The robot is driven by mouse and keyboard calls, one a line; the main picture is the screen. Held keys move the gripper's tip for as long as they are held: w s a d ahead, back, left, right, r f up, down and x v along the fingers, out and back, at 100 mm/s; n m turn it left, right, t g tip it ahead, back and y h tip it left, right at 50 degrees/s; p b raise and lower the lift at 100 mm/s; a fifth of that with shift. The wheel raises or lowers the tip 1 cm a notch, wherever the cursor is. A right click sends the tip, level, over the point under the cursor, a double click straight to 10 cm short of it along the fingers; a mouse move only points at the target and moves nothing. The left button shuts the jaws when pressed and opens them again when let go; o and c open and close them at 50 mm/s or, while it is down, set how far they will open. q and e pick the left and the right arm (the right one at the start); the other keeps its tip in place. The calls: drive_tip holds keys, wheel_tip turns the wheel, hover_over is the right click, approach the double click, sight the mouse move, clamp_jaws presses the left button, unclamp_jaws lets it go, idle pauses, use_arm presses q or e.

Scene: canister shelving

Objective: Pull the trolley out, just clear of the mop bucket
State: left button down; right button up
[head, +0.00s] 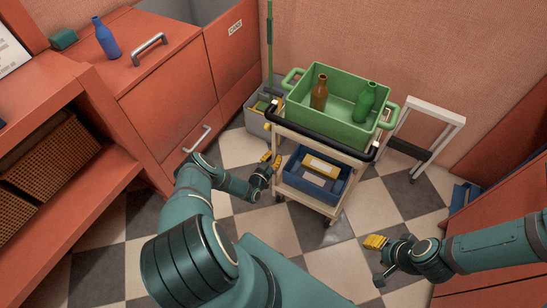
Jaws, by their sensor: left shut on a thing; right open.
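The trolley (322,207) is a cream cart with a black handle bar (322,142) along its near top edge. It carries a green tub (325,120) holding a brown bottle and a green bottle, with a blue crate below. The grey mop bucket (257,122), with a green mop handle (270,42), stands behind the trolley's left side, partly hidden by it; any gap between them is hard to tell. My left gripper (270,160) is shut on the trolley at its left front edge; the exact contact is unclear. My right gripper (378,261) is open and empty, over the floor right of the trolley.
Orange cabinets (172,100) with metal handles stand at the left, and a shelf with wicker baskets (52,170) is nearer. A white frame (434,112) stands right of the trolley by the wall. An orange unit (505,200) is at the right.

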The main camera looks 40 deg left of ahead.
use_arm(q)
drive_tip(key=shift+a, duration=0.15)
drive_tip(key=c, duration=1)
unclamp_jaws()
drive_tip(key=s, duration=0.8)
drive_tip(key=s+d, duration=0.1)
drive_tip(key=s, duration=0.3)
drive_tip(key=shift+d, duration=0.1)
